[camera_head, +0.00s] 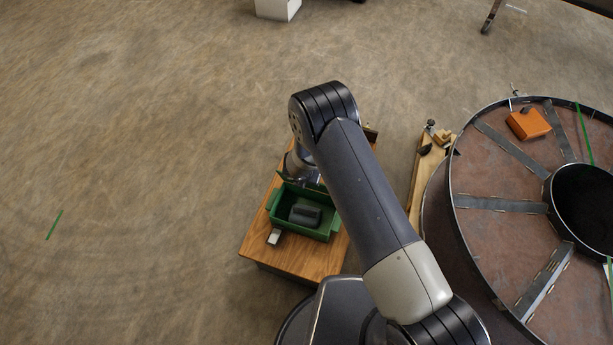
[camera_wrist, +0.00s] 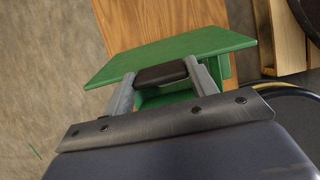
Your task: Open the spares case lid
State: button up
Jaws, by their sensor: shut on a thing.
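The green spares case (camera_head: 328,233) stands on a small wooden table. In the head view its inside shows, with a dark grey block (camera_head: 304,214) in it. In the wrist view the green lid (camera_wrist: 185,47) is a flat panel tilted up, and part of the case shows behind and below it. My gripper (camera_wrist: 163,76) is shut on the lid's dark handle (camera_wrist: 160,74), one grey finger at each end. In the head view my arm hides most of the gripper and lid at the case's far side.
The wooden table top (camera_head: 262,232) has a small light-coloured piece (camera_head: 274,237) at the case's near left corner. A large steel reel (camera_head: 487,204) with an orange block (camera_head: 528,123) on it stands to the right. A wooden pallet (camera_head: 423,172) lies between.

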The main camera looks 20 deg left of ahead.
dwell(0.3)
jog(key=o, duration=1.4)
jog(key=shift+s+r, duration=0.1)
jog(key=shift+r, duration=0.05)
jog(key=v, duration=1)
jog(key=shift+r, duration=0.2)
jog(key=shift+s, duration=0.15)
jog(key=shift+c, duration=0.6)
